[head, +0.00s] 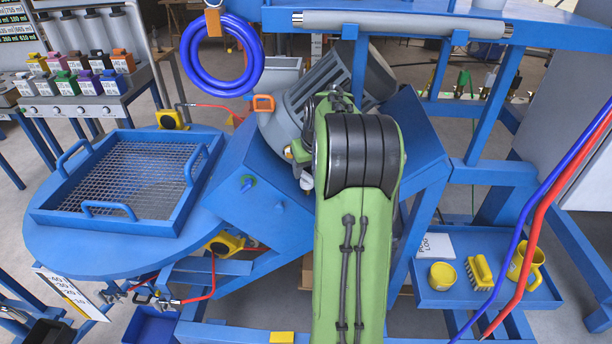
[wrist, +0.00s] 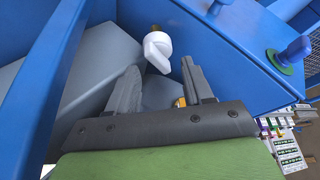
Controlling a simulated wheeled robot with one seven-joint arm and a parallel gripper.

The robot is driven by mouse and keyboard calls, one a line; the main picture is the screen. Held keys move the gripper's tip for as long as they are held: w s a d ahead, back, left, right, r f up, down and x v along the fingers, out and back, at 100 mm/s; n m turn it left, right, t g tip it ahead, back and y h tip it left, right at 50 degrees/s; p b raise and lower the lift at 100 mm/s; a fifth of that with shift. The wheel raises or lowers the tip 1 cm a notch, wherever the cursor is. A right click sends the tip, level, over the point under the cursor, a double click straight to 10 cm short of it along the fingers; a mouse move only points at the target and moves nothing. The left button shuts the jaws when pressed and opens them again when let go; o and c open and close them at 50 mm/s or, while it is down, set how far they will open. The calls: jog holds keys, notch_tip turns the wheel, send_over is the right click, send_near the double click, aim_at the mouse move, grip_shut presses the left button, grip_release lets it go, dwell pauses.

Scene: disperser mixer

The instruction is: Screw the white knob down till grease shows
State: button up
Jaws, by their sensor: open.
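The white knob (wrist: 158,52) shows in the wrist view, on a brass stem by the edge of the blue housing (wrist: 215,45). My gripper (wrist: 160,70) is open, its two dark fingers apart. The knob lies just beyond the fingertips, roughly in line with the gap between them, and I see no finger closed on it. In the head view my green arm hides most of this spot, and I cannot make out the knob clearly there. No grease is visible.
A blue button with a green collar (wrist: 290,54) sits on the housing right of my gripper. The grey motor (head: 300,105) lies beside my arm. A blue mesh tray (head: 65,205) is at left; a blue shelf (head: 440,300) with a cup and brush is at right.

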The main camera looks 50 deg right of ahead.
jog(key=shift+x, duration=1.1)
jog(key=c, duration=0.9)
jog(key=shift+m, duration=0.3)
jog(key=m, duration=0.1)
jog(key=m+g+h, duration=0.1)
jog(key=m, duration=0.1)
jog(key=shift+w+a+r+m+p, duration=0.1)
jog(key=shift+w+a+m+p, duration=0.1)
jog(key=shift+m+p, duration=0.15)
jog(key=m+g+p, duration=0.1)
jog(key=m, duration=0.1)
jog(key=m+h+p, duration=0.1)
jog(key=m, duration=0.2)
jog(key=shift+w+m+g, duration=0.1)
jog(key=shift+m+g, duration=0.15)
jog(key=shift+g, duration=0.15)
